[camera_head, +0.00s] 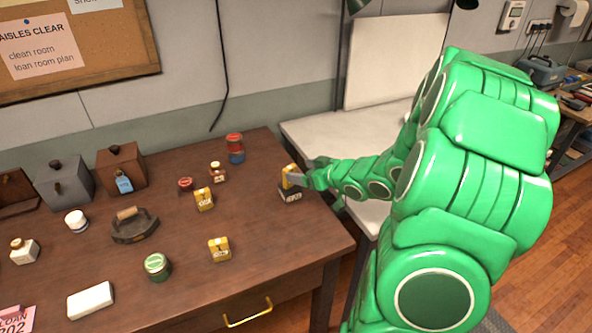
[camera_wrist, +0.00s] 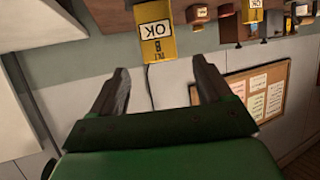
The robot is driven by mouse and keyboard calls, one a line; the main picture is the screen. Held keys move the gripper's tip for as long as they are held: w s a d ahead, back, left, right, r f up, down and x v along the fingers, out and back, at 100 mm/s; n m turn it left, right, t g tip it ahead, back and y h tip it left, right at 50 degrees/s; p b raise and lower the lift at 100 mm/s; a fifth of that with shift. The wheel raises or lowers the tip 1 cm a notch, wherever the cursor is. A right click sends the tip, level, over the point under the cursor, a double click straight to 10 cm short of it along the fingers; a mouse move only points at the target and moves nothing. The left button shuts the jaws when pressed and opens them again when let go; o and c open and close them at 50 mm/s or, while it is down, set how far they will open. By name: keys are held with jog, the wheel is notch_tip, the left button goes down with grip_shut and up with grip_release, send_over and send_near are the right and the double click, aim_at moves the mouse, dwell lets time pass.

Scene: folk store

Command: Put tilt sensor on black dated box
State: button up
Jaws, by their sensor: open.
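The tilt sensor, a yellow block (camera_head: 288,175), appears to rest on top of the black dated box (camera_head: 291,195) near the table's right edge. In the wrist view the yellow block (camera_wrist: 156,38) shows a white label reading "OK" and "TILT", upside down. My gripper (camera_head: 301,178) is at the right of the block in the head view. In the wrist view my gripper (camera_wrist: 159,68) is open, its fingers apart, with the block just beyond the fingertips. Part of the block and box is hidden by my gripper in the head view.
Two more yellow blocks, one farther back (camera_head: 204,199) and one nearer (camera_head: 219,249), stand on the brown table (camera_head: 270,225). A white bench (camera_head: 330,135) is behind.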

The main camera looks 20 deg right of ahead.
jog(key=s+d+r+m+g+h, duration=0.4)
jog(key=s+r+g+h, duration=0.25)
jog(key=s+h, duration=0.4)
jog(key=s+a+r+g+y, duration=0.2)
jog(key=s+a+g, duration=0.2)
jog(key=s+a, duration=0.7)
jog(key=s+a+r+g+y, duration=0.1)
jog(key=s+a+g+y, duration=0.2)
jog(key=s+a, duration=0.8)
jog(key=s+g, duration=0.1)
jog(key=s, duration=0.4)
jog(key=shift+s+r, duration=0.15)
jog(key=shift+r, duration=0.2)
